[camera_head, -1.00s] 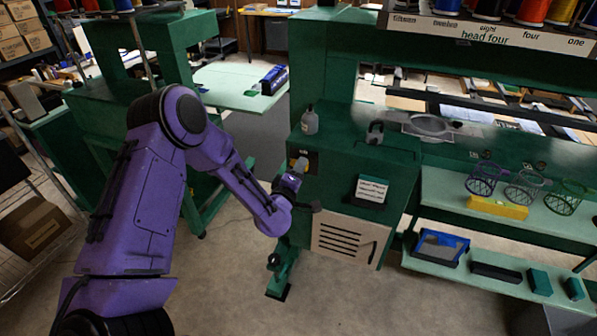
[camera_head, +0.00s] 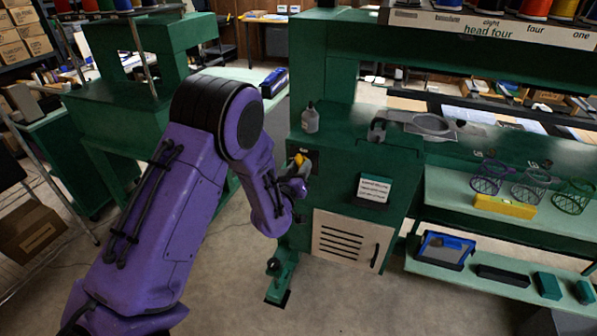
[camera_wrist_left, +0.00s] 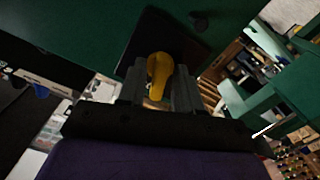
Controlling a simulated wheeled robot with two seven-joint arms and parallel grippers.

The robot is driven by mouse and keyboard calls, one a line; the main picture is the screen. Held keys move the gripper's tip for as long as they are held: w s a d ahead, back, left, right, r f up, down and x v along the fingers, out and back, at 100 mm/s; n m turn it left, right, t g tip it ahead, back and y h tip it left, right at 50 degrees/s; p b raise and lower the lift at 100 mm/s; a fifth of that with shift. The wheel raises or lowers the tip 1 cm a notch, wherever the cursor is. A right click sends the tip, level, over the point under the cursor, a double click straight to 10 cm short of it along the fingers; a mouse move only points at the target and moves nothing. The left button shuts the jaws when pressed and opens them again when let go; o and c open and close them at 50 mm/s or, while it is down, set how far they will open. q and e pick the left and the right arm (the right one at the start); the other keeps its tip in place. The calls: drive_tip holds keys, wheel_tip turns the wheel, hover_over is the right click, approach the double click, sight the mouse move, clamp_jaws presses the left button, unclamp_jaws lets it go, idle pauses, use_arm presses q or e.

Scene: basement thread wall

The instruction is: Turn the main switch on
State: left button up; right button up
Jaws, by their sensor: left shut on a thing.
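The main switch (camera_head: 299,159) is a yellow handle on a dark plate on the front of the green machine cabinet. The switch's base is partly hidden by the gripper in the head view. My right gripper is not in view.
A white label card (camera_head: 374,188) and a vented panel (camera_head: 343,240) are on the cabinet front. A grey bottle (camera_head: 310,118) stands on top. Wire baskets (camera_head: 487,179) and a yellow level (camera_head: 505,206) are on the right shelf. Floor in front is clear.

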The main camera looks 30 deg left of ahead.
use_arm(q)
drive_tip(key=shift+f+m+b, duration=0.1)
drive_tip(key=shift+m+b, duration=0.5)
drive_tip(key=shift+m, duration=1.4)
drive_tip(key=o, duration=0.7)
drive_tip(key=shift+s, duration=0.1)
drive_tip(key=b+v, duration=0.2)
drive_tip(key=v, duration=0.8)
drive_tip(key=shift+s+b, duration=0.25)
drive_tip(key=shift+b, duration=0.15)
